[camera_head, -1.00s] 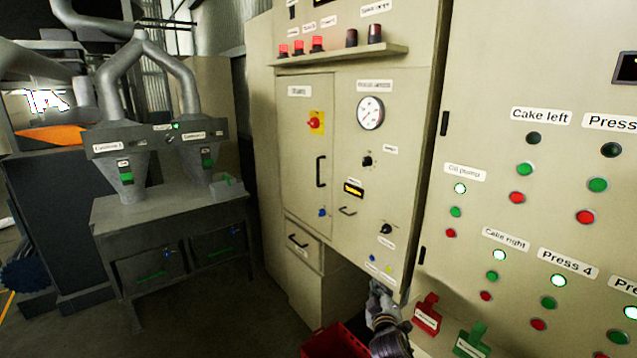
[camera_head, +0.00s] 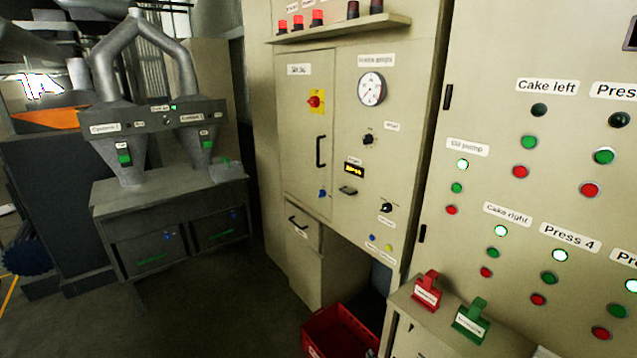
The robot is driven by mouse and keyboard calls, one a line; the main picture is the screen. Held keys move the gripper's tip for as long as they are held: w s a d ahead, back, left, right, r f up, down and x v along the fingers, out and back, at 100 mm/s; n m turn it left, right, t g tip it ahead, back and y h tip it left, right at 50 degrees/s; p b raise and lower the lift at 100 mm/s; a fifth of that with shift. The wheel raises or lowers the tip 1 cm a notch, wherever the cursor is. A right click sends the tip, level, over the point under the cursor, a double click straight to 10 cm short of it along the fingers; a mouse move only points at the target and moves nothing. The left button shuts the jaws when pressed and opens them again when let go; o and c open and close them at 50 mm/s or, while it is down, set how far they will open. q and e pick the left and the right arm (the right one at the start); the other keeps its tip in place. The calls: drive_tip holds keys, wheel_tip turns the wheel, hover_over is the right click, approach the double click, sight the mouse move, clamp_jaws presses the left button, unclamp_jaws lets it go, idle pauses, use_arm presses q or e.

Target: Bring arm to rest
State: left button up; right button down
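Neither of my grippers shows in the head view now, and no part of my arms can be made out clearly. The beige control cabinet (camera_head: 352,240) stands in the middle with its door, round gauge (camera_head: 371,89), knobs and small display (camera_head: 354,170). Its lower drawer (camera_head: 299,228) looks shut or nearly so.
A large button panel (camera_head: 480,110) fills the right side. A red tagged block (camera_head: 427,291) and a green one (camera_head: 471,320) stand on a low beige cabinet (camera_head: 412,318). A red crate (camera_head: 318,333) sits on the floor. A grey twin-hopper machine (camera_head: 150,190) stands left; the floor between is clear.

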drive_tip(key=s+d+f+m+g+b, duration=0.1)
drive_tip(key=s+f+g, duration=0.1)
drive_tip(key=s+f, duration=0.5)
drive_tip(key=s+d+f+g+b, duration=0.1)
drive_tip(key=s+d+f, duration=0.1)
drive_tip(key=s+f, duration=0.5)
use_arm(q)
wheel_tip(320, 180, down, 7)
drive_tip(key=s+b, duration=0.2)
drive_tip(key=b, duration=0.2)
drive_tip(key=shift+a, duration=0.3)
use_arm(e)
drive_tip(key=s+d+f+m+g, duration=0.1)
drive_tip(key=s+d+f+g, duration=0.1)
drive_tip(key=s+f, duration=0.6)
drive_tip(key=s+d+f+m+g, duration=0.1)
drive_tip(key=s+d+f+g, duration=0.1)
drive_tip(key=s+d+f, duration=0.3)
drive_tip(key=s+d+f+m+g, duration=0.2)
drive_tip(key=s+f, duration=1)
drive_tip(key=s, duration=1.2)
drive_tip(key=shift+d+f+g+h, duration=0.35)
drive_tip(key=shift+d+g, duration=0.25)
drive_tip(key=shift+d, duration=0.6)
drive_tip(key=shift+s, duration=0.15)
